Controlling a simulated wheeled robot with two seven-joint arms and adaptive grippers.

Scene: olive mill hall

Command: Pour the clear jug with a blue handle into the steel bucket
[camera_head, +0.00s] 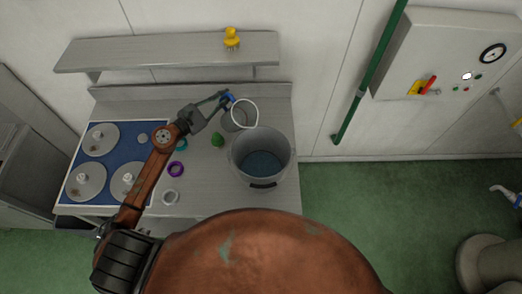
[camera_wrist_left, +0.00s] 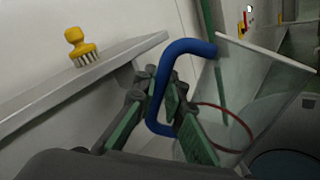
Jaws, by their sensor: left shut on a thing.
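The clear jug (camera_head: 244,101) is behind the steel bucket and slightly to its left in the head view. My left gripper (camera_head: 225,99) is shut on its blue handle. The wrist view shows the blue handle (camera_wrist_left: 186,46) between the green fingers (camera_wrist_left: 172,115) and the clear wall of the jug (camera_wrist_left: 245,80). How far the jug tilts is hard to tell, and I see no stream from it. The steel bucket (camera_head: 247,174) stands upright on the counter, with a dark bluish surface inside. My right gripper is not in view.
A green object (camera_head: 217,140) stands left of the bucket. A purple ring (camera_head: 176,169) and a white ring (camera_head: 170,197) lie farther left on the steel counter (camera_head: 215,190). A wall shelf (camera_head: 165,51) with a yellow brush (camera_head: 232,38) hangs behind. Round steel plates cover the blue left part.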

